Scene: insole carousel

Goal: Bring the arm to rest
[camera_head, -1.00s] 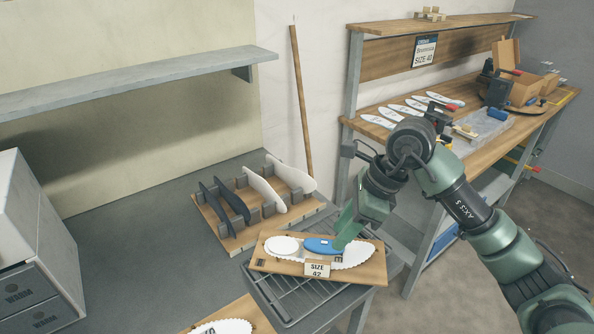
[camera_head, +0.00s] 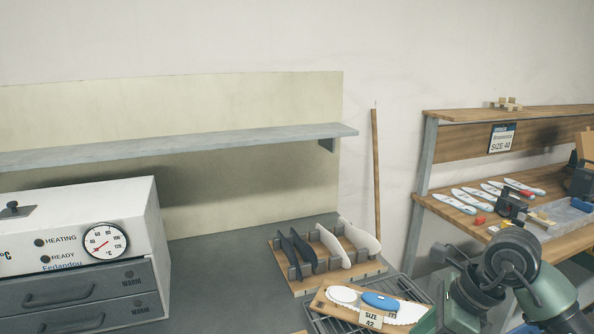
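My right arm enters from the lower right in the head view, its dark and green wrist in front of the wooden workbench. Its gripper is almost wholly cut off by the bottom edge; a green part shows beside the insole board (camera_head: 322,300), and I cannot tell whether it is open. The board bears a white insole, a blue oval piece (camera_head: 380,301) and a "SIZE 42" card (camera_head: 371,319). My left arm and gripper are not in view.
A wooden rack (camera_head: 293,281) with dark and white upright insoles stands on the grey table. A white heater (camera_head: 80,225) with a dial and drawers is at left. A shelf (camera_head: 180,146) spans above. The workbench (camera_head: 560,246) at right holds several insoles. Grey tabletop between heater and rack is clear.

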